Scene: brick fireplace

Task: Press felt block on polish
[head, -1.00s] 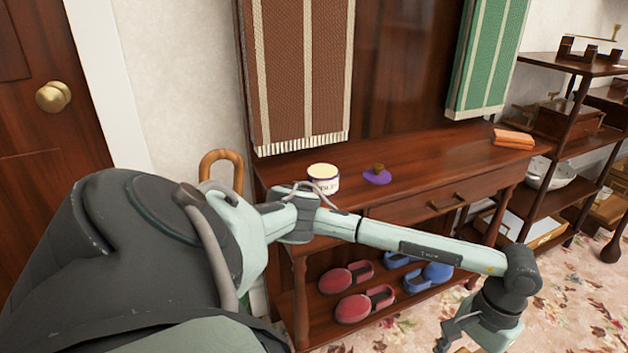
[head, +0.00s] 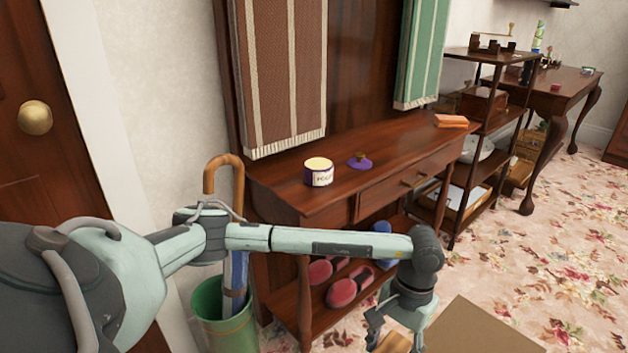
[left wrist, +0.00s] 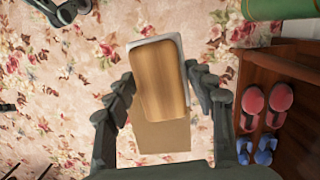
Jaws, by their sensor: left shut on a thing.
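The polish (head: 318,173) is a small round tin with a cream top and a dark-banded label, standing upright on the wooden console (head: 340,193). A purple lid (head: 361,163) with a brown knob lies just right of it. My left gripper (head: 386,330) is shut on the felt block (head: 394,343), out over the floor in front of the console, lower than its top and well apart from the tin. In the left wrist view the block (left wrist: 159,82) shows a wooden back and a pale grey edge between the fingers (left wrist: 160,88). Its underside is hidden.
Red shoes (head: 345,288) and blue ones (head: 381,254) sit on the console's lower shelf. A green bin (head: 222,322) with a cane and an umbrella stands at its left. Orange folded cloth (head: 451,121) lies on its right end. A flat brown sheet (head: 478,332) lies on the floor.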

